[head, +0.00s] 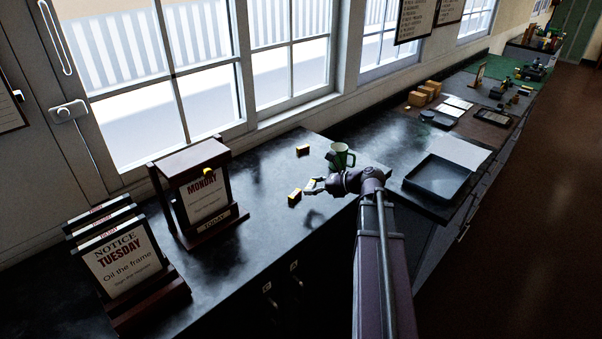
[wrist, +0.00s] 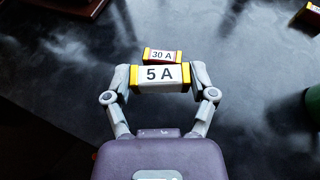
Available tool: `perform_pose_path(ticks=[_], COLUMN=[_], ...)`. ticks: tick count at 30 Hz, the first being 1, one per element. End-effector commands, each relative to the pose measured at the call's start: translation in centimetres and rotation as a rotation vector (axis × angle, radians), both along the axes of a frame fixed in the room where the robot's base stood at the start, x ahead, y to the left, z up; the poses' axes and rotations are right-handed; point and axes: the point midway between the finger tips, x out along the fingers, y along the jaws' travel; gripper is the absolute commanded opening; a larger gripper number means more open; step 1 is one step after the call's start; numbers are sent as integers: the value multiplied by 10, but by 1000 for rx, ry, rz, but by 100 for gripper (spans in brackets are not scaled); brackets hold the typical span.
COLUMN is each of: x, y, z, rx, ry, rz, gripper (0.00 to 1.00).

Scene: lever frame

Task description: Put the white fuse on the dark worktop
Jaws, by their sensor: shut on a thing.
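The white fuse (wrist: 160,77), marked 5 A with yellow ends, is gripped crosswise between the two fingers of my gripper (wrist: 161,82). In the head view, my gripper (head: 312,186) reaches over the dark worktop (head: 262,190), and the white fuse shows only small between its fingers. It looks held above the worktop, but the exact height is unclear. A fuse marked 30 A with yellow ends (wrist: 163,55) lies on the worktop just beyond it in the wrist view; it seems to be the yellow-and-red fuse (head: 295,195) left of my gripper.
Another yellow-ended fuse (head: 303,150) lies farther back. A green-and-white mug (head: 341,156) stands close behind my gripper. A MONDAY sign frame (head: 203,194) and TUESDAY notice boards (head: 122,262) stand left. A dark tray (head: 437,177) is right. Bare worktop lies between sign and fuses.

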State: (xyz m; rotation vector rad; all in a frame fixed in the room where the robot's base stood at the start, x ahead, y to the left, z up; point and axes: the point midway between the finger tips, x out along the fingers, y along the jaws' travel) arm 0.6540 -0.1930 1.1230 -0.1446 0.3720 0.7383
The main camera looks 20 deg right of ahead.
Motion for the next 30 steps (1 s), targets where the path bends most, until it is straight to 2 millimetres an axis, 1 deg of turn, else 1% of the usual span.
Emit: perform_pose_path(ticks=[5, 18, 21, 25, 30], x=[26, 107, 122, 134, 138], y=[-7, -24, -28, -30, -30], z=[-3, -11, -12, -13, -13], rx=[0, 0, 0, 0, 0], ry=[0, 0, 0, 0, 0], rz=[0, 0, -2, -3, -3], gripper=[40, 40, 40, 40, 40])
